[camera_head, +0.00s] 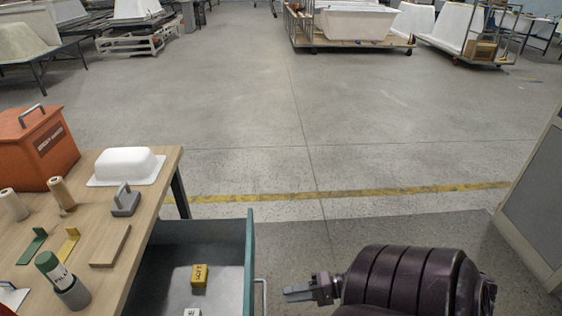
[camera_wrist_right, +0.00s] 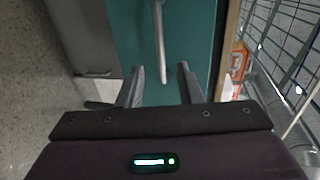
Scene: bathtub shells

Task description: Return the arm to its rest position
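My right arm shows at the bottom right of the head view, with its gripper (camera_head: 298,292) pointing left towards the open drawer. In the right wrist view the two fingers of the right gripper (camera_wrist_right: 161,84) are apart with nothing between their tips. The silver drawer handle (camera_wrist_right: 161,45) on the teal drawer front (camera_wrist_right: 190,30) lies just ahead of them. In the head view the gripper is to the right of the drawer's teal front (camera_head: 249,245) and apart from it. My left gripper is not in view.
The pulled-out drawer holds a yellow block (camera_head: 199,276) and a white block (camera_head: 192,312). The wooden bench (camera_head: 100,225) at left carries an orange toolbox (camera_head: 35,150), a white tub model (camera_head: 128,164) and small tools. A grey panel (camera_head: 535,205) stands at right. Open floor lies ahead.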

